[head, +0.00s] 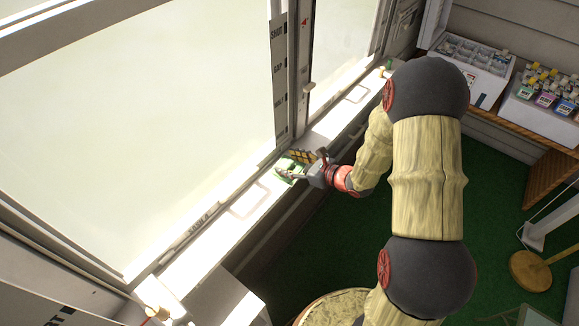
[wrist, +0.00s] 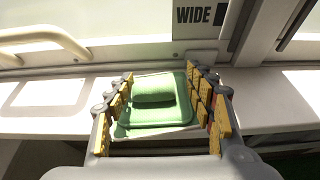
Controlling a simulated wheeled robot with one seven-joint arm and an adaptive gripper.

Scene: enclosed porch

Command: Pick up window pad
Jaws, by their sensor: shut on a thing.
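The window pad is a green, rounded block with a raised grip on top (wrist: 155,110). It lies at the white window sill, and in the head view the green pad (head: 287,167) shows partly behind my gripper. My gripper (wrist: 160,100) has its yellow-padded fingers on the left and right sides of the pad, shut on it. In the head view my gripper (head: 302,165) reaches the sill from the right. Whether the pad touches the sill or is a little above it, I cannot tell.
The white sill (head: 225,228) runs along large windows, with pale rectangular outlines on it. A cream handle (wrist: 45,42) is on the window frame. White boxes with bottles (head: 545,95) stand on a shelf at upper right. Green floor (head: 500,220) lies below.

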